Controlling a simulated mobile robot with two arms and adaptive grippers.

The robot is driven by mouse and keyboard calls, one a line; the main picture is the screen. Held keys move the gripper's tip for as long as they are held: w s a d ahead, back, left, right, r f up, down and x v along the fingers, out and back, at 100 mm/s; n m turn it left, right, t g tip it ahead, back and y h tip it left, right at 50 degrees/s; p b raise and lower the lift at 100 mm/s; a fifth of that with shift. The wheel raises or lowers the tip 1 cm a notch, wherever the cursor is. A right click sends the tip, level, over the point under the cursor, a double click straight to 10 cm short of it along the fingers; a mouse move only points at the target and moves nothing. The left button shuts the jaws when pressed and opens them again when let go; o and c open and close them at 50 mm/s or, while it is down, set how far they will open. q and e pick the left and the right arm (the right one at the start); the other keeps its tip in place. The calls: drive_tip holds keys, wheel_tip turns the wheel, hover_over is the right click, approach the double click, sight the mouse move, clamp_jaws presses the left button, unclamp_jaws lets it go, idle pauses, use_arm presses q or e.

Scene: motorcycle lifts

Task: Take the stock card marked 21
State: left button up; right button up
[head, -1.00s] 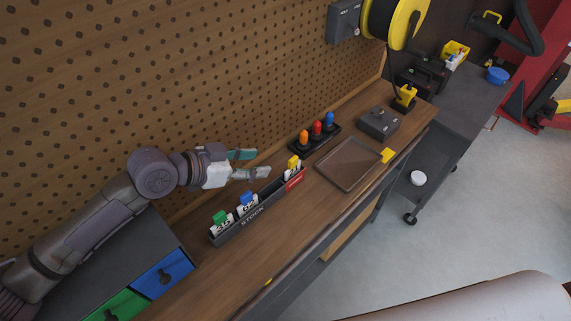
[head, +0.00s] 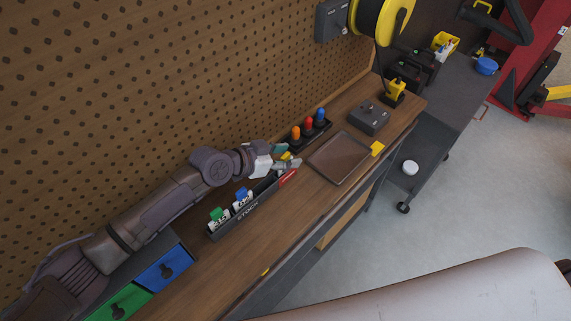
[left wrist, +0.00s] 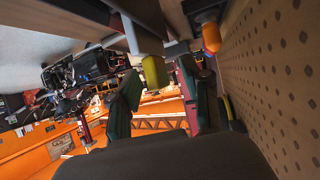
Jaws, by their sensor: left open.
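The dark stock rack (head: 245,217) lies along the bench and holds upright cards. A green-tabbed card (head: 218,217) and a blue-tabbed card (head: 242,199) stand in its left part. A yellow-tabbed card (head: 286,156) is at its right end, mostly hidden by my left gripper (head: 285,155); its number cannot be read. I cannot read a clear 21 on any card. My left gripper is open at the yellow tab. In the left wrist view, the yellow tab (left wrist: 154,72) shows between the two fingers (left wrist: 155,95), apart from a firm grip. My right gripper is out of view.
A black holder with orange, red and blue knobs (head: 309,125) stands just beyond the rack. A brown tray (head: 340,158) and a grey box (head: 368,117) lie to the right. The pegboard (head: 150,80) rises close behind my arm.

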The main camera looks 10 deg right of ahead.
use_arm(q)
drive_tip(key=shift+a, duration=0.1)
drive_tip(key=shift+c, duration=0.2)
clamp_jaws()
